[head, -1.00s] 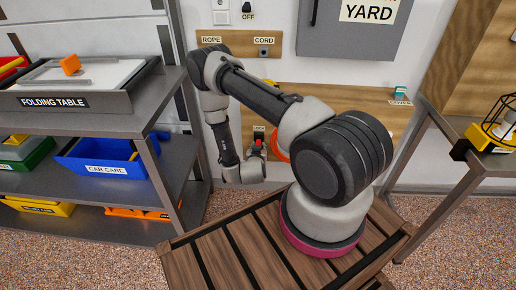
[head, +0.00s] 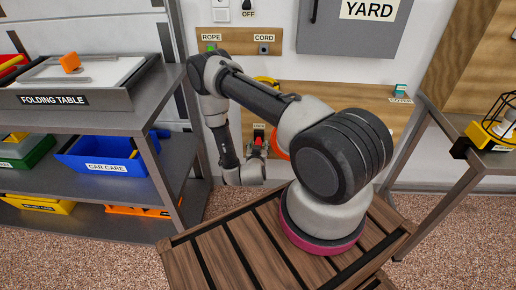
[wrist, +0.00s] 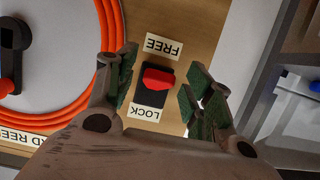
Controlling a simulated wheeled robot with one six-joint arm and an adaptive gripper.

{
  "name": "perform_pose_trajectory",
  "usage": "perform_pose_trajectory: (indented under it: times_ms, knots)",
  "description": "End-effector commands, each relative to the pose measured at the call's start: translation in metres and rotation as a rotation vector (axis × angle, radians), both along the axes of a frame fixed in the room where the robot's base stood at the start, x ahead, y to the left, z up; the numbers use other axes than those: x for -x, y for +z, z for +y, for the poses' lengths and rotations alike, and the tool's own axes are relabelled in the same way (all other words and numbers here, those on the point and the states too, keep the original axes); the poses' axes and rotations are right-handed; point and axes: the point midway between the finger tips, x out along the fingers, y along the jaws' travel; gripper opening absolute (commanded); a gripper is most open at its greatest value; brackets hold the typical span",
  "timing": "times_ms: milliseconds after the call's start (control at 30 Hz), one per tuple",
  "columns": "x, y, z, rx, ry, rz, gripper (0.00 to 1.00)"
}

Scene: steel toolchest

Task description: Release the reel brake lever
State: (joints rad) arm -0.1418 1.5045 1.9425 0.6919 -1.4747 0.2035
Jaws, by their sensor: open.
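The reel brake lever (wrist: 157,79) is a red handle on a black base, on a wooden board. In the wrist view the upside-down FREE label (wrist: 163,46) is above it and the LOCK label (wrist: 146,112) below. The handle sits around the middle of its base; its exact setting is hard to tell. My gripper (wrist: 160,88) is open, with one finger on each side of the lever and visible gaps between. In the head view the lever (head: 258,140) is a small red spot just behind my gripper, partly hidden by it.
The orange hose (wrist: 108,50) curves close beside the left finger in the wrist view. In the head view a steel shelf (head: 160,140) with bins stands left of my arm, and a slatted wooden surface (head: 215,250) lies below.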

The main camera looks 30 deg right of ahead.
Motion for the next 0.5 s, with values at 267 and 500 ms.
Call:
perform_pose_trajectory:
  times_ms: [267,500]
  knots:
    - [0.009,0.004,0.007,0.001,0.0,0.001,0.52]
    - [0.049,0.02,0.035,0.002,0.005,0.004,0.52]
